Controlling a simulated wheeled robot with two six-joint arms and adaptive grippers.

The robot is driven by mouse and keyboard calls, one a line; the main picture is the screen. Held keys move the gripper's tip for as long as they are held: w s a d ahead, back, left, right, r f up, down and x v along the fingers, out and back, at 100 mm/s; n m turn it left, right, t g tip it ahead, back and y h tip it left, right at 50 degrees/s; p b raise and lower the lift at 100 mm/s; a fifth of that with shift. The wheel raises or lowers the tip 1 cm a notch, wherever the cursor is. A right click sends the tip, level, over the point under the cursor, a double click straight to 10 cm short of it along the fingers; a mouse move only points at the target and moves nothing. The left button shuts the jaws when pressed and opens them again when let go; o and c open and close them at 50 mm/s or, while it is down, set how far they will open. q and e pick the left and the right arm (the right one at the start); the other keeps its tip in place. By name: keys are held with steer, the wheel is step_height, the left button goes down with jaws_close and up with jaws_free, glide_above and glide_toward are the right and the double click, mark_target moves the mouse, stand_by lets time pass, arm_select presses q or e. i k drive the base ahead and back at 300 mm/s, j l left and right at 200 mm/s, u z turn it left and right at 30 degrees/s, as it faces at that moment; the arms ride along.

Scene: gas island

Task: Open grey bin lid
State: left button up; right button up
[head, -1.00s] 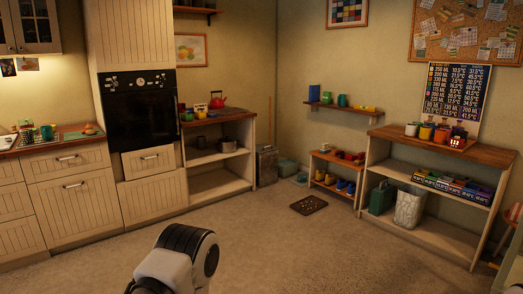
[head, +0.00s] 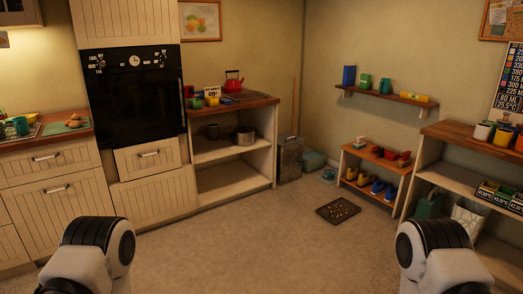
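A grey bin (head: 290,160) stands on the floor in the back corner, just right of the open wooden shelf unit. It is small in the head view, and its lid appears to be down, though the detail is hard to make out. Parts of my two arms show at the bottom left and bottom right, far from the bin. Neither gripper is in view.
The open shelf unit (head: 234,165) with pots stands left of the bin. The floor (head: 230,235) ahead is clear.

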mark_target(284, 139)
steer(key=i, duration=3.6)
steer(key=i+j+z, duration=0.15)
steer(key=i+z, duration=0.25)
steer(key=i, duration=0.4)
steer(key=i+j+z, duration=0.4)
steer(key=i, duration=0.4)
steer(key=i+j+z, duration=0.4)
steer(key=i+j, duration=0.25)
steer(key=i+j+z, duration=0.35)
steer(key=i+j, duration=0.3)
steer(key=j, duration=0.2)
